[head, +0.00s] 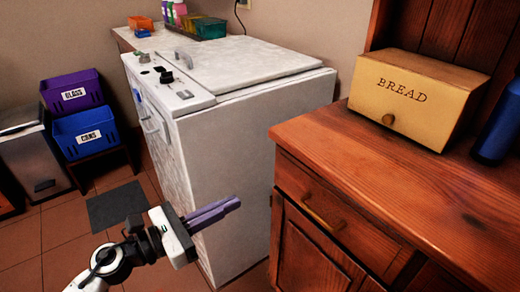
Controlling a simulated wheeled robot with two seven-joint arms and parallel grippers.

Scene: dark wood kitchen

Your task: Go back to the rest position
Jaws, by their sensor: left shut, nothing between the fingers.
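My left gripper (215,213) is in the lower middle of the head view, its arm coming in from the bottom left. Its two purple fingers are together with nothing between them. It is held in front of the white appliance (240,160), to the left of the wooden cabinet (325,225), and appears apart from both. My right gripper is not in the head view.
A yellow bread box (415,85) and a blue item (500,125) stand on the wooden counter (380,150). A purple glass bin (70,95) and a blue cans bin (88,133) are at left. A dark mat (117,205) lies on the tiled floor.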

